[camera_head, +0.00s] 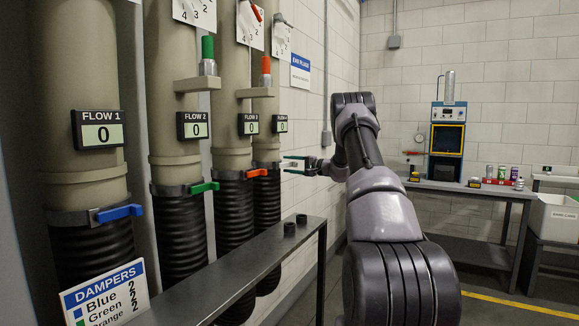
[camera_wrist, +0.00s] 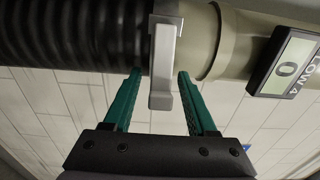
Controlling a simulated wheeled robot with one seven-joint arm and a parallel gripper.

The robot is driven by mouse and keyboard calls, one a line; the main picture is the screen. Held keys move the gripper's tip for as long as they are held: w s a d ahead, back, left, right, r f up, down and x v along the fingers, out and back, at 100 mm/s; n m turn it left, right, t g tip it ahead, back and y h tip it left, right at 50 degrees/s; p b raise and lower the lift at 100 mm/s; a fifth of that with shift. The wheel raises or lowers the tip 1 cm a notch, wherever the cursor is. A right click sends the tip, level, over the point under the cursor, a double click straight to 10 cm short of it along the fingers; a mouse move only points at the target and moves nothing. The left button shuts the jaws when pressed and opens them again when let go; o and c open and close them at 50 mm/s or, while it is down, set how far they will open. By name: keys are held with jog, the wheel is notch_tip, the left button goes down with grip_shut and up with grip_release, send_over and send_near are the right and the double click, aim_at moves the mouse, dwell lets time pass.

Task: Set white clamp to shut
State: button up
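The white clamp (camera_wrist: 161,62) sits on the fourth pipe, where the ribbed black hose (camera_wrist: 75,35) meets the beige pipe (camera_wrist: 235,40). In the wrist view its pale lever stands out from the pipe toward my gripper. My gripper (camera_head: 288,164) reaches the fourth pipe at mid-height in the head view. In the wrist view its two green fingers (camera_wrist: 160,84) are apart, one on each side of the lever, with gaps to it. In the head view the lever is too small to make out clearly.
Blue (camera_head: 120,212), green (camera_head: 205,187) and orange (camera_head: 257,173) clamp levers stick out from the other pipes. A dark metal rail (camera_head: 240,270) runs in front of the pipes. A sign (camera_head: 104,293) lists dampers. A workbench (camera_head: 470,188) with cans stands at the right.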

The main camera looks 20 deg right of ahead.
jog(key=v, duration=1)
jog(key=shift+s+d, duration=0.3)
